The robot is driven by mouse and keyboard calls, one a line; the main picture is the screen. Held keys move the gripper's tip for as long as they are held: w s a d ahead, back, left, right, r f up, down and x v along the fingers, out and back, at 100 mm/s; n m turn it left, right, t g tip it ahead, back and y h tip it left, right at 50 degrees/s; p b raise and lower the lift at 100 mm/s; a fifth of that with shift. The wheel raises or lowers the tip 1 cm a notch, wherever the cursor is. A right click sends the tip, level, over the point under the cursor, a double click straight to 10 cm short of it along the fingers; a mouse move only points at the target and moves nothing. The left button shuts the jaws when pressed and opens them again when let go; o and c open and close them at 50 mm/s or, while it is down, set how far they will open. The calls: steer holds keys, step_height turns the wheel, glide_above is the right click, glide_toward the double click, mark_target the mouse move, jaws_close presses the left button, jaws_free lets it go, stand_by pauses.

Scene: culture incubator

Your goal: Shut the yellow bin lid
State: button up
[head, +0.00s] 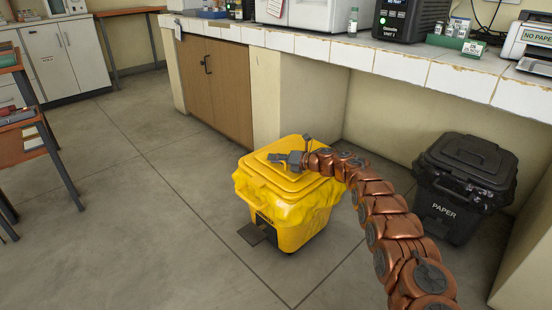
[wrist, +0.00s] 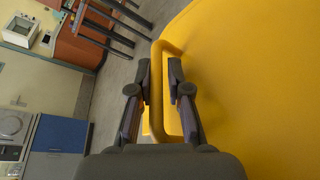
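The yellow bin (head: 305,232) stands on the floor in front of the counter, with a yellow bag bunched around its rim. Its yellow lid (head: 262,162) lies over the top in the head view and looks down or nearly so; I cannot tell whether it is fully seated. In the wrist view the lid (wrist: 260,80) fills the right side, with its loop handle (wrist: 157,95) at its edge. My gripper (head: 272,157) is over the lid. In the wrist view my gripper (wrist: 160,72) has its fingers apart, one on each side of the handle bar; a gap shows beside the bar.
A black paper bin (head: 455,212) stands to the right under the tiled counter (head: 400,68). A brown cupboard (head: 215,85) is behind the yellow bin. A pedal (head: 256,232) sticks out at its front. The floor to the left is clear up to an orange shelf trolley (head: 32,135).

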steer(key=shift+o, duration=0.5)
steer(key=shift+f, duration=0.1)
steer(key=shift+d, duration=0.1)
steer(key=shift+s+d, duration=0.1)
steer(key=shift+d, duration=0.15)
steer(key=v, duration=1.1)
steer(key=shift+s, duration=0.2)
